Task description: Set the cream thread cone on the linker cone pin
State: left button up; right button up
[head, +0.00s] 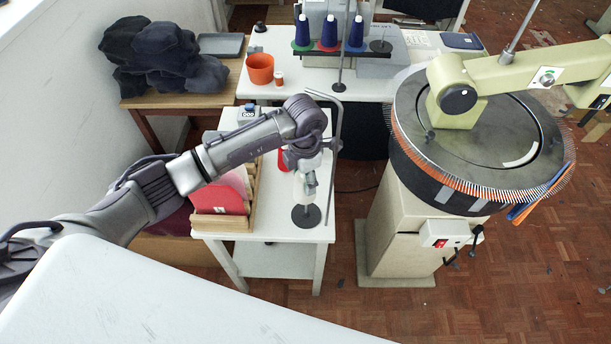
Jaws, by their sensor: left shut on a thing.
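My left gripper (308,184) hangs over the front of the small white side table, pointing down, and is shut on the pale cream thread cone (302,193). The gripper hides much of the cone. The cone is right above a round black base (306,217) on the table, which looks like that of the linker cone pin. The pin itself is hidden, and I cannot tell whether the cone is around it or clear of it. My right gripper is not in view.
A bent grey rod (338,130) rises close beside my left gripper. A red cone (284,160) stands behind it. A wooden rack with red pieces (222,198) lies to the left. The round linker (398,215) stands to the right. Blue cones (329,32) stand on the back table.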

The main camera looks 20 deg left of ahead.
pick_arm(q)
jog(key=shift+s+d+f+b, duration=0.15)
jog(key=shift+d+f+b, duration=0.25)
jog(key=shift+f, duration=0.3)
jog(key=shift+f+b, duration=0.4)
jog(key=shift+f, duration=0.3)
jog(key=shift+a+f, duration=0.1)
jog(key=shift+f, duration=0.3)
jog(key=shift+f+b, duration=1.1)
jog(key=shift+f, duration=0.2)
notch_tip(320, 180, down, 2)
jog(key=shift+f+b, duration=0.2)
jog(key=shift+b, duration=0.8)
jog(key=shift+f, duration=0.15)
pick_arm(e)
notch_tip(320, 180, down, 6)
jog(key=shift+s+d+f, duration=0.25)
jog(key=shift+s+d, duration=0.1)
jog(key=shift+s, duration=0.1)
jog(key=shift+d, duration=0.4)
pick_arm(q)
jog(key=shift+f+b, duration=0.5)
jog(key=shift+b, duration=0.1)
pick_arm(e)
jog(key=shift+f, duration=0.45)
